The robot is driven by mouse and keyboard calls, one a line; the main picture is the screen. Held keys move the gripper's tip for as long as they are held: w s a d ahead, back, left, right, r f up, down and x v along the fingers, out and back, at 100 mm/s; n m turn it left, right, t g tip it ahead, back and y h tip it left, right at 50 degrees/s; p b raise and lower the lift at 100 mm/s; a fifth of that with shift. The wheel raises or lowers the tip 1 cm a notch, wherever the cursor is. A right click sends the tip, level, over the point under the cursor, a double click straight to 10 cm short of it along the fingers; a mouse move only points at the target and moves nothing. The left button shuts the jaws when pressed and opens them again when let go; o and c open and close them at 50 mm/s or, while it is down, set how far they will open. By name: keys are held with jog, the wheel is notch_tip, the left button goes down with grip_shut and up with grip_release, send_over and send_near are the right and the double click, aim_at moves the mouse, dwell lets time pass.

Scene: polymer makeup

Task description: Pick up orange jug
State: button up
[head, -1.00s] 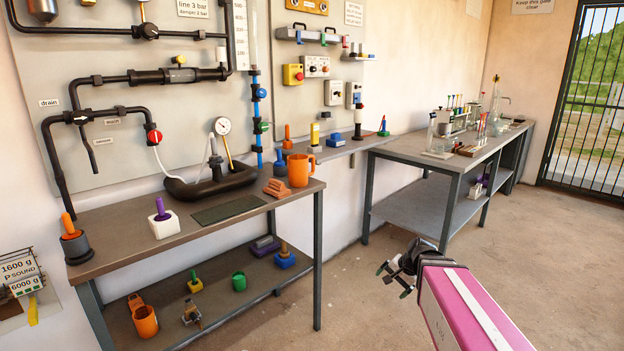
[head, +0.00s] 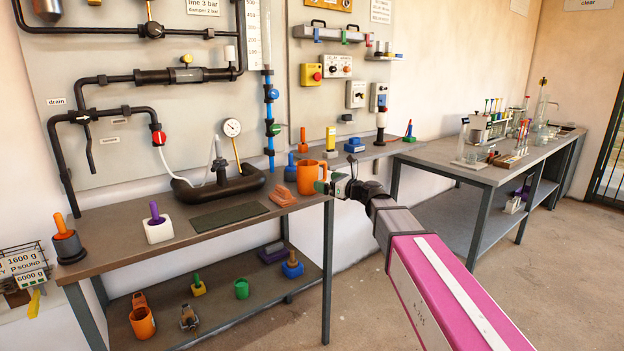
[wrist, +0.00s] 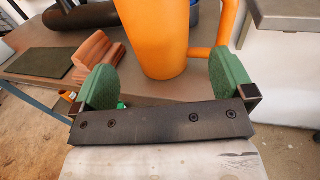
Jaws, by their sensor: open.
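An orange jug (head: 307,180) stands upright near the right end of the dark bench top, its handle on the right side. My gripper (head: 329,181) is at the bench's right end, beside the jug in the head view. In the wrist view the jug (wrist: 158,40) rises ahead, between the lines of my two green finger pads, which stand wide apart. The handle shows toward the right pad. A second orange jug-like vessel (head: 143,322) is on the lower shelf.
A terracotta ridged block (head: 283,197) lies just left of the jug, with a dark mat (head: 229,216) further left. A black curved trough (head: 222,188) is behind. A narrow shelf with small parts and a grey table (head: 480,172) are to the right.

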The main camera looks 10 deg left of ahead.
aim_at(315, 178)
jog(key=x, duration=0.8)
jog(key=shift+a, duration=0.25)
jog(key=c, duration=0.8)
